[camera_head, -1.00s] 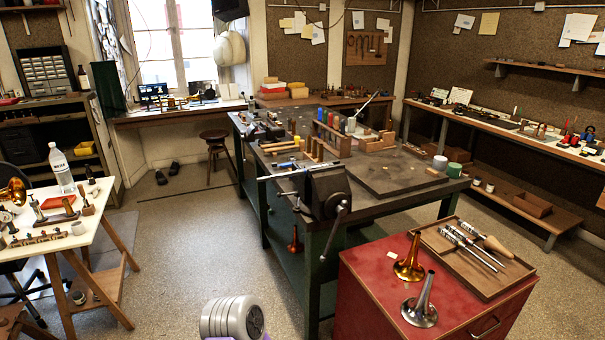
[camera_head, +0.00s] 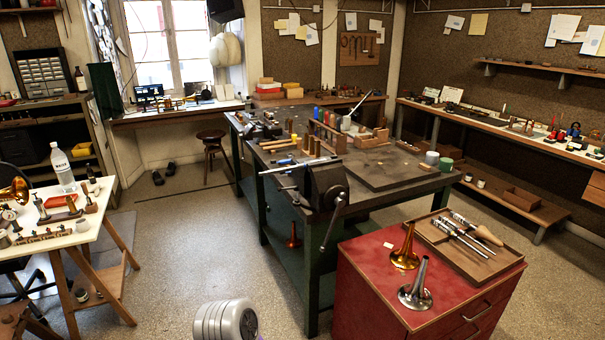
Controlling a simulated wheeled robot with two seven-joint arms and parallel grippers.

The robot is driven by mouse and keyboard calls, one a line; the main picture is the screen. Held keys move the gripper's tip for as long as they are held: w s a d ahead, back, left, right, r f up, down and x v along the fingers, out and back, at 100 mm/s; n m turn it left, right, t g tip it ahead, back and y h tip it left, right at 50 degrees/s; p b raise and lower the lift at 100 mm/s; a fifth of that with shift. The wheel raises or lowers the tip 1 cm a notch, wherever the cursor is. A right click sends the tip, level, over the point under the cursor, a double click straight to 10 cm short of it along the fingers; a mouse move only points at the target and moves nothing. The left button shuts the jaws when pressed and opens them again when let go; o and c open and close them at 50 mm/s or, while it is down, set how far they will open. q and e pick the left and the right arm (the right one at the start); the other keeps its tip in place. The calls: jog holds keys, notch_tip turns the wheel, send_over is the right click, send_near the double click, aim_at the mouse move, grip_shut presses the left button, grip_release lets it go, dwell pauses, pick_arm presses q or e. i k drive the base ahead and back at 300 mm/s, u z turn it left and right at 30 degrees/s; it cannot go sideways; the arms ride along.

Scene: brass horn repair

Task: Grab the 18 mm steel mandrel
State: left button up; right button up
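The wooden tray (camera_head: 440,262) on the red cabinet at the lower right holds several slim steel tools (camera_head: 462,240), some with bright banded ends and one with a wooden handle (camera_head: 488,234). A long bright steel rod (camera_head: 287,167) lies level at the vise (camera_head: 326,187) on the near end of the green workbench. I cannot read any size marks, so I cannot tell which piece is the 18 mm mandrel. Neither gripper is in view; only a rounded grey-white part of my arm shows at the bottom edge.
A brass bell (camera_head: 405,250) and a silver bell (camera_head: 416,291) stand on the red cabinet (camera_head: 372,272) beside the tray. A cream table (camera_head: 50,240) with tools stands at left. The vise handle hangs at the bench front. Floor between table and bench is open.

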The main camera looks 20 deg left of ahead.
aim_at(304, 165)
jog(key=u, duration=1.6)
jog(key=i, duration=1.45)
jog(key=z, duration=0.85)
jog(key=i, duration=0.8)
jog(key=z, duration=0.95)
